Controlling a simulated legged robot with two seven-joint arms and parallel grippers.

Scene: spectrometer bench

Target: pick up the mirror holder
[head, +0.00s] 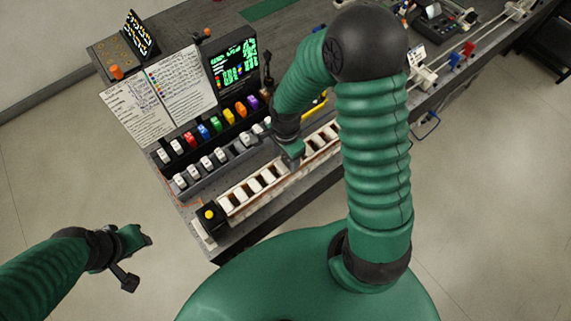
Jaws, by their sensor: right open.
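I cannot make out for sure which thing is the mirror holder. Small pieces, among them a white upright one (418,54), stand along the rail at the upper right, and one of them may be it. My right gripper (291,161) is open and points down at the long slotted white rack (232,206) near the bench's front edge. Its hand hides part of the rack, and I cannot tell whether it touches it. My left gripper (138,262) hangs low at the left, away from the bench, with nothing seen in it.
Coloured switches (203,131) stand in rows behind the rack. Paper sheets (138,107) and a lit screen (235,59) are further back. A black box with a yellow button (209,215) sits at the rack's left end. The floor left of the bench is clear.

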